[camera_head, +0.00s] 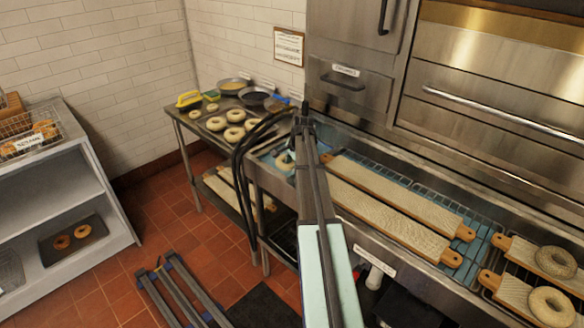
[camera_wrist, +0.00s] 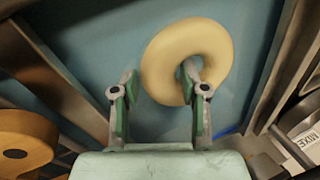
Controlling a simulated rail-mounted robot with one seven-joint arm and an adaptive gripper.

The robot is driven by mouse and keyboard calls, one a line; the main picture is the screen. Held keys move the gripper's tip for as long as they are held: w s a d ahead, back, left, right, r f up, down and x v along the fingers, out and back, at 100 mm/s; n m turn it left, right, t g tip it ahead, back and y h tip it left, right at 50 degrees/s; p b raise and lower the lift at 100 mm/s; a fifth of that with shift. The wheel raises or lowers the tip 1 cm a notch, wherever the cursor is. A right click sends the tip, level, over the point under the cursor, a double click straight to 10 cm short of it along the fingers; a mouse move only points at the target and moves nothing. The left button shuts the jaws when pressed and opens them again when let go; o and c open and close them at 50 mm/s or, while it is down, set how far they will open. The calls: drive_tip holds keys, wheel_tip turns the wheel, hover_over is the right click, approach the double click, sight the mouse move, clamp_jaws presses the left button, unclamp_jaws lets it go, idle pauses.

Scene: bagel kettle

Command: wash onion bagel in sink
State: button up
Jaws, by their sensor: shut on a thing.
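A pale, smooth bagel (camera_wrist: 165,45) shows in the wrist view over a blue surface, with no onion bits visible. My gripper (camera_wrist: 160,74) is shut on its ring, one finger at the outer edge and the other at the hole. In the head view a pale bagel (camera_head: 285,161) is at the left end of the long metal sink (camera_head: 265,172), over the blue water, beside my arm. My arm hides part of the sink there, and the fingertips cannot be made out. I cannot tell whether the bagel touches the water.
Long boards (camera_head: 385,212) lie across the trough to the right. Seeded bagels (camera_head: 556,262) rest on boards at the far right. A side table (camera_head: 180,117) with several pale bagels and bowls stands to the left. A wooden board end (camera_wrist: 25,142) is close at the wrist view's left.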

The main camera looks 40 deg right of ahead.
drive_tip(key=shift+r+p, duration=2.5)
drive_tip(key=shift+r, duration=2.6)
